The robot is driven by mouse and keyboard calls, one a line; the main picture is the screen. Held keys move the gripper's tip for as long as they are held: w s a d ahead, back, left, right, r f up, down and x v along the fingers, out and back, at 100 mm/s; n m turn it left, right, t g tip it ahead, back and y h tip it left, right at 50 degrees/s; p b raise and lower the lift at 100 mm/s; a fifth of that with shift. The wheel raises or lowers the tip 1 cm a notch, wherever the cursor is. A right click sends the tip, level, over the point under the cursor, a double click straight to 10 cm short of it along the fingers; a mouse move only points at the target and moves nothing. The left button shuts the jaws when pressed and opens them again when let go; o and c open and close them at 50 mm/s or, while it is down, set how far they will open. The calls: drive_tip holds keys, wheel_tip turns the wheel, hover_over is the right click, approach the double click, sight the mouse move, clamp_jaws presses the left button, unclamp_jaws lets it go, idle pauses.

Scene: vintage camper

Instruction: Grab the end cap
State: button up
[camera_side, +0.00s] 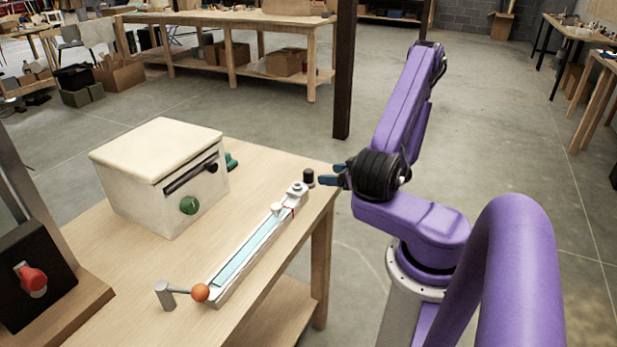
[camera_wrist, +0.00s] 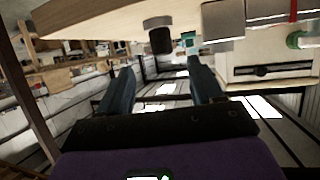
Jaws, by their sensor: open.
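The end cap appears to be the small black cylinder (camera_side: 309,178) at the far right corner of the wooden table, just beyond the end of the long pale rail device. It also shows in the wrist view as a dark cylinder (camera_wrist: 160,40) at top centre, by the table edge. My gripper (camera_side: 331,174) is open, just right of the cap, fingers pointing at it. In the wrist view the two fingers (camera_wrist: 161,66) are spread, with the cap ahead and roughly centred between them. Nothing is held. A small gap seems to remain; contact cannot be told.
The rail device (camera_side: 248,247) has an orange-knobbed crank (camera_side: 201,292) at its near end. A cream box (camera_side: 163,175) with a green knob stands to its left. A dark panel with a red knob (camera_side: 33,279) is at far left. Space right of the table (camera_side: 135,255) is open.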

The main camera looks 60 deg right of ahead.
sight(304, 175)
drive_tip(key=shift+x, duration=5.9)
drive_tip(key=shift+s+a+f, duration=0.1)
drive_tip(key=shift+f, duration=0.05)
drive_tip(key=c, duration=1)
